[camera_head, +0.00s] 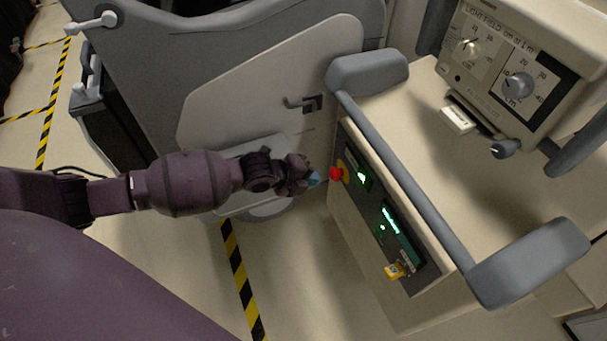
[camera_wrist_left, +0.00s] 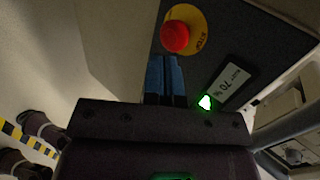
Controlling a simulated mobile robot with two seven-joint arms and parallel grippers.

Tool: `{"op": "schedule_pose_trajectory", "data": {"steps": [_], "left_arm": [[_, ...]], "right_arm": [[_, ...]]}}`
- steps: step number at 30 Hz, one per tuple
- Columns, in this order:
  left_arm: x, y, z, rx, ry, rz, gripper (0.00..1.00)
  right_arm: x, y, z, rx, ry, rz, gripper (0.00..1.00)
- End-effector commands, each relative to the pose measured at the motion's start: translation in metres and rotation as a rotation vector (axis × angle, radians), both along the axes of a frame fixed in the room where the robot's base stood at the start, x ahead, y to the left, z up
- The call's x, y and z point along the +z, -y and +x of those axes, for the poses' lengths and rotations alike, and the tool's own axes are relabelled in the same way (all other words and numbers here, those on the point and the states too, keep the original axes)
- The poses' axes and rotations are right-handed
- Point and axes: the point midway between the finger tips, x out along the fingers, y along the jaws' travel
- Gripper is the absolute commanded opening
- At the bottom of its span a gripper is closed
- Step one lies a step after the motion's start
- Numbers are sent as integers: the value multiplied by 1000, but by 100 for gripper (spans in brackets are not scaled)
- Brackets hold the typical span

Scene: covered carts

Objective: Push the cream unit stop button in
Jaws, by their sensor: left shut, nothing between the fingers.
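The red stop button (camera_head: 336,174) sits on a yellow disc on the dark front panel (camera_head: 405,226) of the cream unit (camera_head: 350,221). In the left wrist view the red button (camera_wrist_left: 175,36) stands just beyond the fingertips, on its yellow ring (camera_wrist_left: 196,22). My left gripper (camera_head: 316,178) is shut and empty, with blue fingertips close to the button. In the wrist view the left gripper (camera_wrist_left: 165,64) points at the button's lower edge; I cannot tell whether they touch. My right gripper is not in view.
A grey rail (camera_head: 402,165) runs above the panel between grey padded ends. A yellow switch (camera_head: 395,271) sits at the panel's lower end. A grey cart with a pale panel (camera_head: 250,95) stands behind my left arm. Striped tape (camera_head: 238,273) marks the floor.

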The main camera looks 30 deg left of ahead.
Motion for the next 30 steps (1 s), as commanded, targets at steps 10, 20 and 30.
{"op": "schedule_pose_trajectory", "data": {"steps": [10,20,30], "left_arm": [[-26,17,25,1,-3,1,0],[-25,19,29,0,2,1,0],[-24,26,40,0,3,1,0]], "right_arm": [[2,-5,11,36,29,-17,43],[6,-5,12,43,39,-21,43],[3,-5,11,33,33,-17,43]]}}
